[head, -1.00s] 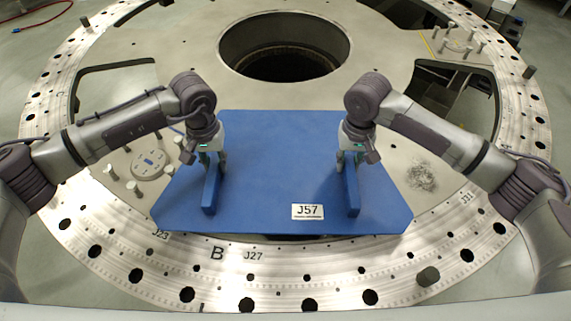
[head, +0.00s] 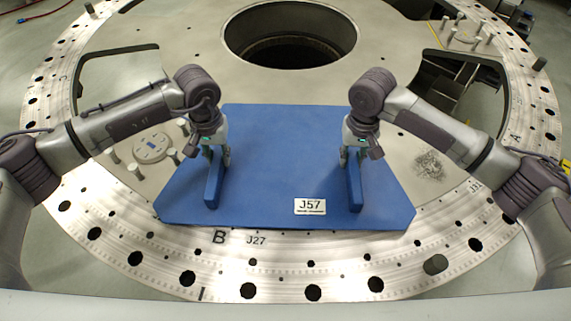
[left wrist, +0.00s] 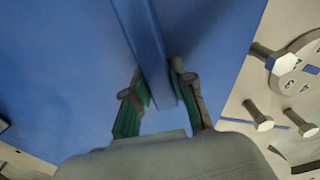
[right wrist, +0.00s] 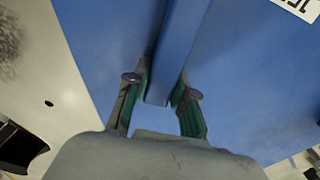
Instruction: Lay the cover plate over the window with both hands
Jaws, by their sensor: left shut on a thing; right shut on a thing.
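The blue cover plate (head: 285,165) lies flat in the middle of the head view, with a white J57 label (head: 310,206) near its front edge. It has two raised bar handles, a left one (head: 213,185) and a right one (head: 354,187). My left gripper (head: 220,157) is shut on the left handle, which also shows between its fingers in the left wrist view (left wrist: 148,50). My right gripper (head: 352,157) is shut on the right handle, seen also in the right wrist view (right wrist: 180,50). The window is hidden under the plate; I cannot tell if the plate touches the turret surface.
The ring-shaped turret plate (head: 280,262) has holes along its rim. A round disc with bolts (head: 151,147) stands left of the cover plate. A scribbled grey patch (head: 430,165) lies to its right. A large round opening (head: 290,38) and side cut-outs are behind.

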